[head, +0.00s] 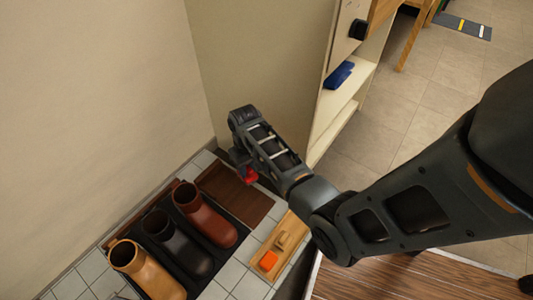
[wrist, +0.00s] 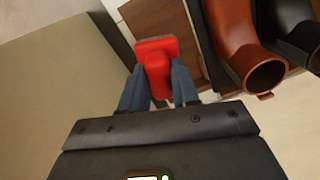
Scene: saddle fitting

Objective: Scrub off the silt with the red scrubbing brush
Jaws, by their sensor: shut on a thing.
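The red scrubbing brush shows in the wrist view (wrist: 155,58), held between the blue fingers of my gripper (wrist: 158,84). In the head view the brush (head: 249,176) is a small red patch below my gripper (head: 243,166), mostly hidden by the arm. It is over or close to the far end of a dark brown panel (head: 236,194); I cannot tell whether it touches. The panel also shows beside the brush in the wrist view (wrist: 187,60). I cannot make out silt for certain on any surface.
A reddish-brown boot (head: 208,222), a black boot (head: 178,250) and a tan boot (head: 148,275) stand on a black mat left of the panel. A wooden tray (head: 258,262) with an orange block (head: 268,261) lies in front. Walls close off the back; a shelf unit (head: 342,105) stands right.

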